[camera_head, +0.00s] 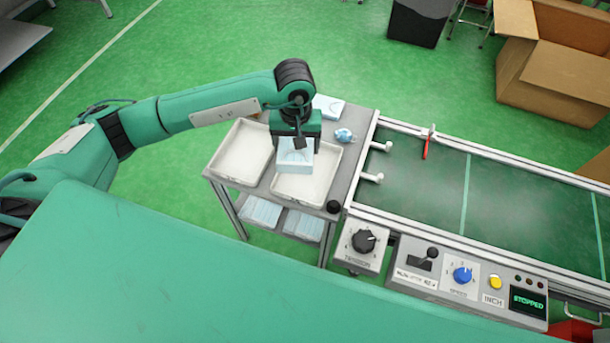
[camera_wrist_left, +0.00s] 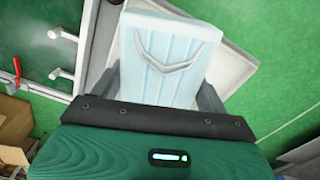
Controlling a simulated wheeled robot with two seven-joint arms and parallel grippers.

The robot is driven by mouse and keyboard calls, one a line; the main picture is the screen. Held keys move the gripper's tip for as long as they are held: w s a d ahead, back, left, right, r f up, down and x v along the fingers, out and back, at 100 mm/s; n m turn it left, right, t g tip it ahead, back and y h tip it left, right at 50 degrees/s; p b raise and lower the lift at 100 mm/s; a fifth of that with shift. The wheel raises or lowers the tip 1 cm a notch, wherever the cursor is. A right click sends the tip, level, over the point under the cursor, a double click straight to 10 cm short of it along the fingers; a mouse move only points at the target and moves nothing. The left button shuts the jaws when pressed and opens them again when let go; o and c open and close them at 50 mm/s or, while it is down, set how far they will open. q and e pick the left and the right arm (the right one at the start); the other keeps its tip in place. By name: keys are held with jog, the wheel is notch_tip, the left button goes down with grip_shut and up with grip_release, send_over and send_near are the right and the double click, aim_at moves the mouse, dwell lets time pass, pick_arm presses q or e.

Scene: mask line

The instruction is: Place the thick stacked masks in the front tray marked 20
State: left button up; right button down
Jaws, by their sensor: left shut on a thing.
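My left gripper (camera_head: 295,147) points down over the cart and is shut on a thick light blue mask stack (camera_head: 294,162). The stack is over the right white tray (camera_head: 318,180); I cannot tell whether it touches the tray floor. In the left wrist view the stack (camera_wrist_left: 172,50) fills the space between the fingers of the gripper (camera_wrist_left: 165,88), with a white tray (camera_wrist_left: 232,66) behind it. A second white tray (camera_head: 240,155) on the left looks empty. No number 20 is readable on either tray. My right gripper is out of view.
A light blue and white pack (camera_head: 328,107) and a small blue-white item (camera_head: 343,135) lie on the cart top behind the trays. Mask stacks (camera_head: 262,212) lie on the lower shelf. A green conveyor (camera_head: 440,175) adjoins the cart on the right, with a control panel (camera_head: 465,278) in front.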

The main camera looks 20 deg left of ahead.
pick_arm(q)
jog(key=shift+n, duration=0.5)
jog(key=w+d+r+b, duration=0.2)
jog(key=w, duration=0.1)
jog(key=shift+r, duration=0.1)
jog(key=shift+w, duration=0.15)
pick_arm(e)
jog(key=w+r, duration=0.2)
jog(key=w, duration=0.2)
pick_arm(q)
jog(key=p, duration=0.2)
send_over(308, 178)
notch_tip(308, 178, down, 15)
notch_tip(308, 178, down, 4)
jog(key=shift+r, duration=0.1)
jog(key=shift+f, duration=0.35)
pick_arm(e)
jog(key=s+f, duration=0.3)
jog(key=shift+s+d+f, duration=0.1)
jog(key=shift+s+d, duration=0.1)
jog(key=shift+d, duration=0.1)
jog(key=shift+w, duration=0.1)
